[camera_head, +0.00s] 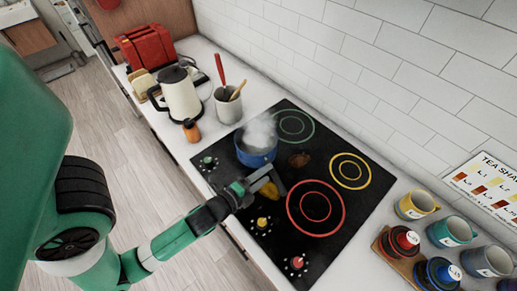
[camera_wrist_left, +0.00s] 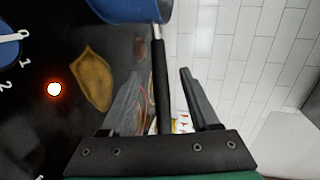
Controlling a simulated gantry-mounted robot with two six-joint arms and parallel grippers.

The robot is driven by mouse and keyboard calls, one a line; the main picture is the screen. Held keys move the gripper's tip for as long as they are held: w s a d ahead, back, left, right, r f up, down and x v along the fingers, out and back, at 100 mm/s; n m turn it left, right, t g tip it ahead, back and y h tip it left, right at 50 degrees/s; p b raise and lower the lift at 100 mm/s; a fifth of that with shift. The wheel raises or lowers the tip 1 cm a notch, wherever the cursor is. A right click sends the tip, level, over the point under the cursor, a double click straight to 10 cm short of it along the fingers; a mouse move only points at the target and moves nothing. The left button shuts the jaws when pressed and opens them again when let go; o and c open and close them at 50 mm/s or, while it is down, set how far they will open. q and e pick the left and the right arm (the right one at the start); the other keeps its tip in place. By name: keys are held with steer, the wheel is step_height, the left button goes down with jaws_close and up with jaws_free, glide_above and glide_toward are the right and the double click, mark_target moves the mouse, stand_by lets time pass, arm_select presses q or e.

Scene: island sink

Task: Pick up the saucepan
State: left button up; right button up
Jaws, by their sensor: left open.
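The blue saucepan (camera_head: 256,152) sits on the black cooktop with steam rising from it. In the left wrist view part of its blue side (camera_wrist_left: 130,8) shows at the top edge. Its dark handle (camera_wrist_left: 162,85) runs from the pan down between the fingers of my left gripper (camera_head: 268,181). That gripper is open, with one finger on each side of the handle. The handle looks nearer the left finger; I cannot tell whether they touch. The handle's end is hidden behind the gripper's base. My right gripper is not in view.
The cooktop (camera_head: 335,230) has coloured rings, knobs and yellow and brown patches. A kettle (camera_head: 181,95), a utensil crock (camera_head: 228,106) and a red toaster (camera_head: 147,47) stand at the left. Mugs (camera_head: 451,231) and lidded jars stand at the right. A tiled wall is behind.

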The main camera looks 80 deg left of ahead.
mark_target(272, 170)
arm_select(q)
steer(key=x, duration=0.4)
steer(key=shift+s, duration=0.1)
jaws_close()
steer(key=shift+r, duration=0.15)
stand_by(1.0)
